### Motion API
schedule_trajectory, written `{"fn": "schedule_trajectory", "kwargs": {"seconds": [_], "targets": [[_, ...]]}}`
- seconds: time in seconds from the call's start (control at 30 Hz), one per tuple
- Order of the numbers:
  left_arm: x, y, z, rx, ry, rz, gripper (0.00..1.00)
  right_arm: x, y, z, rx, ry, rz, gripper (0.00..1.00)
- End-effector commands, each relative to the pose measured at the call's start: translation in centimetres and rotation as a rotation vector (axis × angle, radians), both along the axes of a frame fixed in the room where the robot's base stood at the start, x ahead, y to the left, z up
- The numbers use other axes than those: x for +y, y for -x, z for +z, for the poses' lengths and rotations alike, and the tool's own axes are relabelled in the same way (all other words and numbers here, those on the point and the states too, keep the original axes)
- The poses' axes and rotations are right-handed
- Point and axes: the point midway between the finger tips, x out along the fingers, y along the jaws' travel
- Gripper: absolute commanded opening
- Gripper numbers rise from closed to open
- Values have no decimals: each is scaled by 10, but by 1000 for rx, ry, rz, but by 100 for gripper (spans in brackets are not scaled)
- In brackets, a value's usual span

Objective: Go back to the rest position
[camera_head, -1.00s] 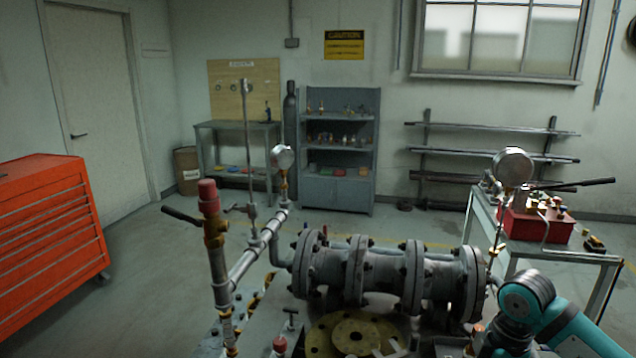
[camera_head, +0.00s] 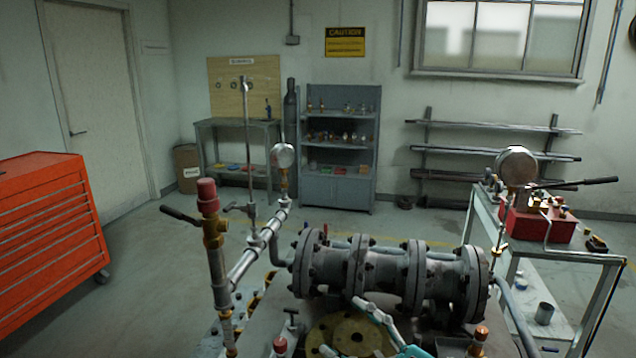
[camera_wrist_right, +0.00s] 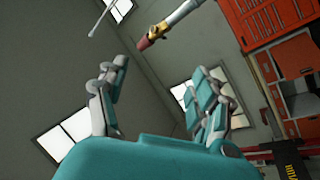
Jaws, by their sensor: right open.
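My right gripper (camera_head: 340,325) is at the bottom centre of the head view, its grey and teal fingers spread in front of the flanged pipe assembly (camera_head: 385,275). In the right wrist view my right gripper (camera_wrist_right: 158,75) is open, with nothing between its fingers. A round yellow-brown flange plate (camera_head: 350,335) lies behind the fingers and is partly covered by them. My left gripper is not in view.
A pipe with a red cap (camera_head: 207,190) and a gauge (camera_head: 283,156) stand left of the flanges. A cart (camera_head: 590,256) with a red box (camera_head: 535,225) is at the right. A red tool cabinet (camera_head: 45,240) is at the far left. Open floor (camera_head: 150,270) lies between.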

Motion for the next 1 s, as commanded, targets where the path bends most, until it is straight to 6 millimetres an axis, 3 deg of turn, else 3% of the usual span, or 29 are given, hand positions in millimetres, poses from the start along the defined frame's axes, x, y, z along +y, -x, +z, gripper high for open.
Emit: {"fn": "schedule_trajectory", "kwargs": {"seconds": [0.07,0.17,0.27,0.4,0.5,0.63,0.8,1.0], "targets": [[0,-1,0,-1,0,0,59,-28,-11,8,38,-153,-196,66],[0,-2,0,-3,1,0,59,-76,-25,-7,150,-271,-474,66],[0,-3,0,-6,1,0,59,-124,-25,-50,340,-299,-739,66],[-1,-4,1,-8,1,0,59,-169,10,-139,698,-199,-1018,66],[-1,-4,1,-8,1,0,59,-180,50,-193,941,-74,-1106,66],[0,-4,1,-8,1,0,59,-180,100,-238,1176,74,-1125,66],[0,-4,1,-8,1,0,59,-172,157,-270,1397,235,-1081,66],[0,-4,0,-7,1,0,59,-159,218,-290,1601,398,-979,66]]}}
